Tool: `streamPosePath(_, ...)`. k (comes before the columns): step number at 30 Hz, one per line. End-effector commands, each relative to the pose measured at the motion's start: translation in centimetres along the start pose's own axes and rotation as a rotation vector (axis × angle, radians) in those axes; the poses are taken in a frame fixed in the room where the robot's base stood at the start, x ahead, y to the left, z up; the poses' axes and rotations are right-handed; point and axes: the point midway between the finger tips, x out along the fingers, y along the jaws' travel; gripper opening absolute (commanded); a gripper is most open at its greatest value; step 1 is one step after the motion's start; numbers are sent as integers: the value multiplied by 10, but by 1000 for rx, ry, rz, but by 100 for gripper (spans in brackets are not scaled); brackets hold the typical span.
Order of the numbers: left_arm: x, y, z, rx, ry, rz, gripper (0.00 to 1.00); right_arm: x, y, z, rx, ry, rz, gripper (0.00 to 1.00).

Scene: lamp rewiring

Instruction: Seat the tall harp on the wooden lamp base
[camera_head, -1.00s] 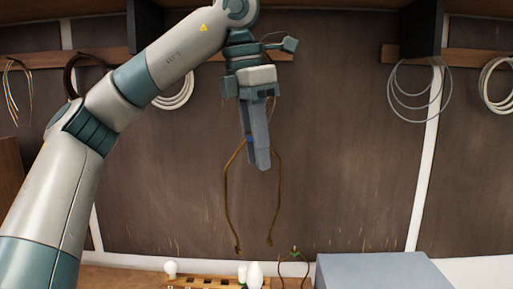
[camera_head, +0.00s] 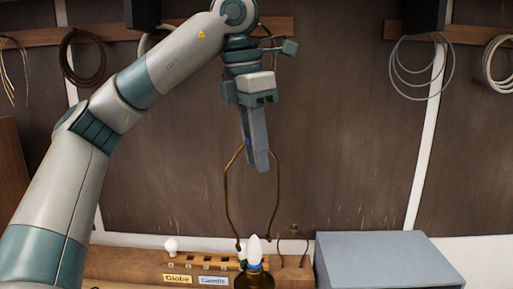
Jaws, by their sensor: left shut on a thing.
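My left gripper (camera_head: 260,160), pointing down from the upper middle, is shut on the top of the tall harp (camera_head: 228,200). The harp is a thin bronze-brown wire loop that hangs open end down. Its two lower ends come down at the left and right of a white candle-shaped bulb (camera_head: 255,248) in the picture. That bulb stands on a dark brownish lamp top (camera_head: 254,281) with a blue band, cut off by the bottom edge. The rest of that lamp is hidden, so I cannot tell its material or whether the harp touches it. My right gripper is not in view.
A wooden rack (camera_head: 130,262) with "Globe" (camera_head: 177,279) and "Candle" (camera_head: 213,281) labels holds a round bulb (camera_head: 170,245). A shorter harp (camera_head: 306,250) stands right of the lamp. A grey box (camera_head: 385,258) is at lower right. Cable coils hang behind.

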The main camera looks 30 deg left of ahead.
Motion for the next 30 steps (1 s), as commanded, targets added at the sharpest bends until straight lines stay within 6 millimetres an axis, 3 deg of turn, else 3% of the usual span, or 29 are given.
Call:
streamPosePath(7,20,0,-3,0,0,0,0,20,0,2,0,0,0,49)
streamPosePath(30,68,0,-11,-1,0,0,0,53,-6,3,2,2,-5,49)
